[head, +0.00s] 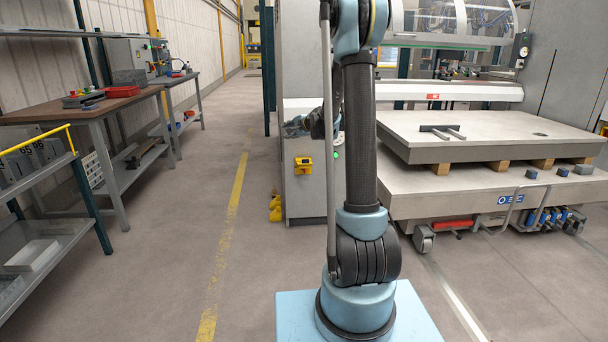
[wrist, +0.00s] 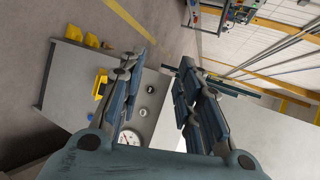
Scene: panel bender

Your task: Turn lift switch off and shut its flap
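A small yellow switch box (head: 303,165) is on the front of the grey cabinet (head: 302,203), left of my arm in the head view. A dark patch shows on it; the lever position and the flap's state are too small to tell. In the wrist view the yellow box (wrist: 100,83) sits at the left, partly hidden behind one finger. My gripper (wrist: 159,64) is open and empty, its two fingers well apart in front of the cabinet face. In the head view my gripper (head: 318,123) is above and right of the box, partly hidden by my arm.
The cabinet face also carries a white gauge (wrist: 129,137) and round dark fittings (wrist: 147,100). Yellow objects (head: 276,207) stand on the floor at the cabinet's left. A lift table with a grey slab (head: 480,130) is at right. The marked aisle (head: 230,215) at left is clear.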

